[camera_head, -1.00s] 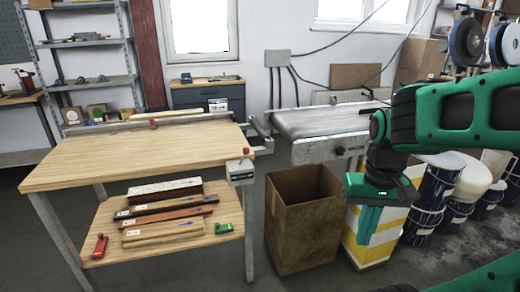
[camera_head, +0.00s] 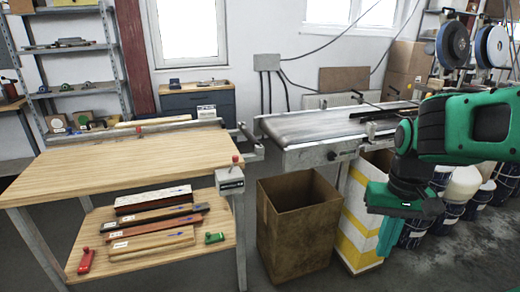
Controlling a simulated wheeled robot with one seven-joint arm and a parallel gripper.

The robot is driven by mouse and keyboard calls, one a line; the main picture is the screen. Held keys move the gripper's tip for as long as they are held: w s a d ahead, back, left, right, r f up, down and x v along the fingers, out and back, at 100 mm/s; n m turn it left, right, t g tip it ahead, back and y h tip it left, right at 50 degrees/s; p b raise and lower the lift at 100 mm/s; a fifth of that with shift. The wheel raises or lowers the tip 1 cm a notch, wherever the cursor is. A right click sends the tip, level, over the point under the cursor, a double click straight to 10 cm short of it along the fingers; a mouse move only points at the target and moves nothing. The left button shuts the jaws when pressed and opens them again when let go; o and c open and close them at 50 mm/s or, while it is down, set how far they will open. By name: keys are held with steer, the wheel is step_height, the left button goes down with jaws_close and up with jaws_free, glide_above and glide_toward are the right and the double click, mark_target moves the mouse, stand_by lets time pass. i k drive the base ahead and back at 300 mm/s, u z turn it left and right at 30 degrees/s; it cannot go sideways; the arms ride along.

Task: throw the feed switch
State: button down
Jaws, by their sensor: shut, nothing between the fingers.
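A small grey box with a red-knobbed lever (camera_head: 230,180) is fixed at the right front corner of the wooden bench; the lever stands about upright. It looks like the feed switch, but its label is too small to read. My gripper (camera_head: 388,238) hangs at the right of the head view, pointing down, with its teal fingers shut and empty. It is well to the right of the switch box, in front of the yellow-and-white striped bin, and touches nothing that I can make out.
An open brown carton (camera_head: 297,225) stands on the floor between bench and gripper. A conveyor (camera_head: 320,125) with a dark knob on its end is behind it. The wooden bench (camera_head: 120,165) has a mostly bare top; long lacquered pieces lie on its lower shelf.

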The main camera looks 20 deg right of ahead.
mark_target(235, 158)
steer(key=i, duration=1)
